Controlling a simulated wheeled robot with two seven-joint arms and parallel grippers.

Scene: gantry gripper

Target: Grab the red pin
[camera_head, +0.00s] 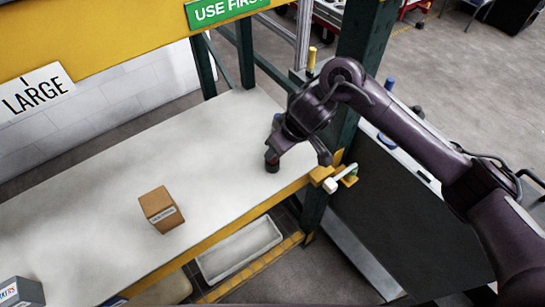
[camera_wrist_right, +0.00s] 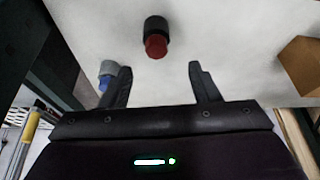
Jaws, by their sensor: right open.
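The red pin is a short dark cylinder with a red end. My left gripper is not in view.
A blue and grey pin (camera_wrist_right: 106,74) is beside the left finger in the wrist view. A cardboard box (camera_head: 160,209) sits on the white table (camera_head: 80,200). A dark green post (camera_head: 365,50) and yellow brackets (camera_head: 335,178) stand close by the arm.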

